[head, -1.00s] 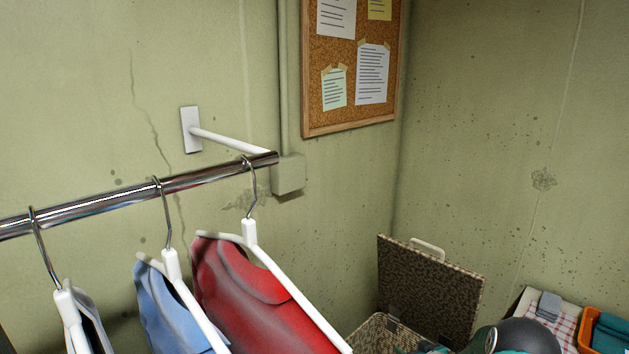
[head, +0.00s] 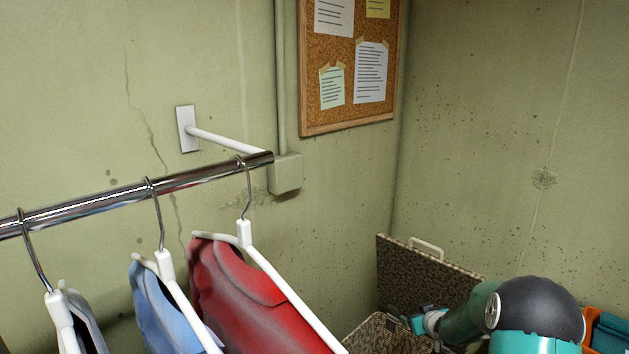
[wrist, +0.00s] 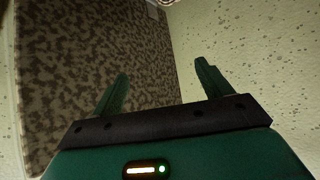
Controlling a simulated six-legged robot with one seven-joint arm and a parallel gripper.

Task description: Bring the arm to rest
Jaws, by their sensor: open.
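My gripper (wrist: 160,88) shows in the wrist view with its two green fingers spread apart and nothing between them. The fingertips cannot be made out clearly there.
A chrome rail (head: 100,205) on a white wall bracket carries white hangers with a red garment (head: 240,300) and a blue garment (head: 155,305) at the left. An orange bin (head: 590,325) is partly hidden behind my arm. A corkboard (head: 350,65) hangs on the wall.

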